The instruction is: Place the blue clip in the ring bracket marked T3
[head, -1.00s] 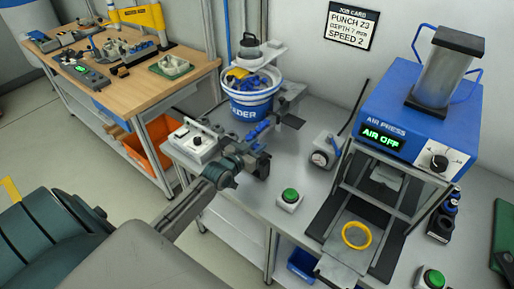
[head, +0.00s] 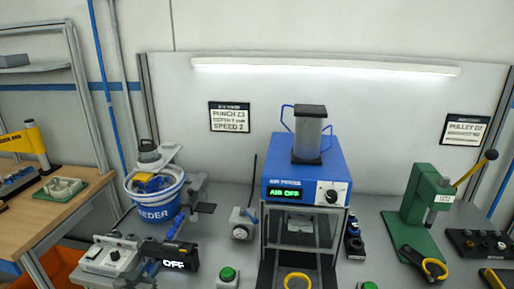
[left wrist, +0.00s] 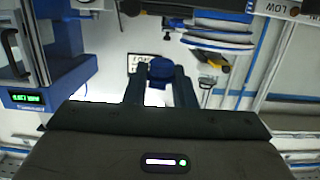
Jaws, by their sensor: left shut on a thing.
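In the left wrist view my left gripper (left wrist: 162,92) is shut on a small blue clip (left wrist: 162,70), held between the fingertips and clear of the surfaces behind it. In the head view the gripper is hard to make out among the dark parts at the lower left. A white and blue feeder bucket (head: 157,205) has blue pieces in it, and more blue pieces show on its chute (head: 174,226). I can read no T3 mark in either view, so I cannot tell which thing is the ring bracket. My right gripper is not in view.
A blue air press (head: 305,170) reading AIR OFF stands mid-bench, with a yellow ring (head: 297,283) below it. A green press (head: 420,205) stands right, beside another yellow ring (head: 435,268). A green button (head: 228,274) sits in front. A wooden table (head: 40,215) is at left.

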